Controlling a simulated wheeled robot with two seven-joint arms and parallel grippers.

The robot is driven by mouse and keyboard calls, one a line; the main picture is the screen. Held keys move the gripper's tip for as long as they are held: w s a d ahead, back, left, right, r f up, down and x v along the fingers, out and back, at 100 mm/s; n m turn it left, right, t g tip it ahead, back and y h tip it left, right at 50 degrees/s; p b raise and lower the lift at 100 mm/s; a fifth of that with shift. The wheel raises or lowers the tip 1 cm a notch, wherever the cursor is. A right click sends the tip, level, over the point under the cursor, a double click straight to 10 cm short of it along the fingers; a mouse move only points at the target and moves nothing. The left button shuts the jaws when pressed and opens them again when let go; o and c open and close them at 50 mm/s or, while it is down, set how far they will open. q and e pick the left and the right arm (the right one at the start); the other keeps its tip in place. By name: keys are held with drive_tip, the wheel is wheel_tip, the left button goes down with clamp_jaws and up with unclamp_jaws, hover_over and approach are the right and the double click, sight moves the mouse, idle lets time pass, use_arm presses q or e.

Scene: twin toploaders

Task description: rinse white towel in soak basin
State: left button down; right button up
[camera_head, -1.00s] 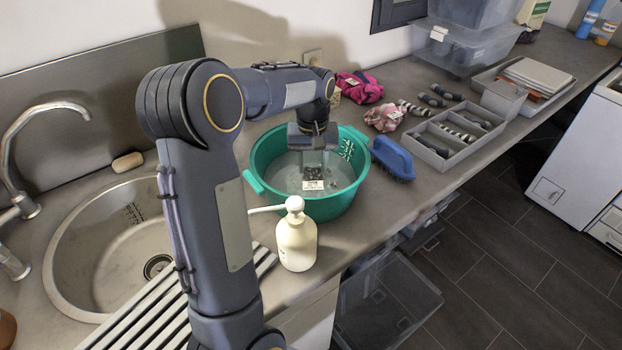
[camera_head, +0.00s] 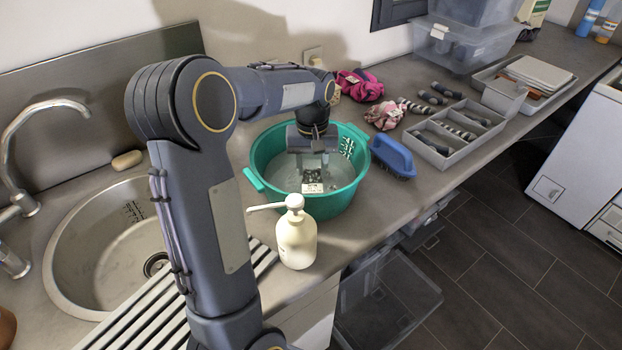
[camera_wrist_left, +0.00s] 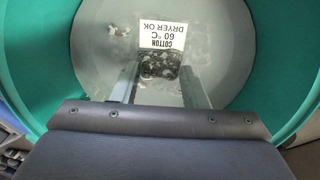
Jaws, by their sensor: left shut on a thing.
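The teal soak basin (camera_head: 265,155) stands on the counter with greyish water in it. My left gripper (camera_head: 312,172) points down inside the basin, at the water. In the left wrist view its fingers (camera_wrist_left: 158,88) are shut on a small dark, white-speckled cloth (camera_wrist_left: 160,70). A white care label (camera_wrist_left: 162,35) on it reads cotton, 60 °C, dryer OK. The cloth looks dark rather than plain white, and I cannot tell how much of it is under water. My right gripper is not in view.
A white pump bottle (camera_head: 296,240) stands close in front of the basin, and a blue brush (camera_head: 392,157) lies right of it. A sink (camera_head: 100,245) is at left. Pink cloths (camera_head: 360,86) and a grey divided tray (camera_head: 455,135) are farther right.

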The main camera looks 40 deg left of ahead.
use_arm(q)
drive_tip(key=shift+w+a+r+p, duration=0.35)
drive_tip(key=shift+w+a+p, duration=0.1)
drive_tip(key=shift+w+p, duration=0.25)
drive_tip(key=shift+w+a, duration=0.15)
drive_tip(key=shift+a, duration=0.05)
drive_tip(key=shift+s+a+f+b, duration=0.15)
drive_tip(key=shift+s+a, duration=0.05)
drive_tip(key=shift+s, duration=0.3)
drive_tip(key=shift+s+a+f+b, duration=0.15)
drive_tip(key=shift+s, duration=0.3)
drive_tip(key=shift+w+d+r, duration=0.1)
drive_tip(key=shift+d+r, duration=0.05)
drive_tip(key=shift+d, duration=0.4)
drive_tip(key=shift+w+d+r, duration=0.1)
drive_tip(key=shift+d+r, duration=0.05)
drive_tip(key=shift+d, duration=0.35)
drive_tip(key=shift+w+a+r+p, duration=0.2)
drive_tip(key=shift+a+p, duration=0.3)
drive_tip(key=shift+p, duration=0.25)
wheel_tip(320, 180, up, 13)
drive_tip(key=p, duration=1)
drive_tip(key=shift+d+f, duration=0.1)
drive_tip(key=shift+d, duration=0.05)
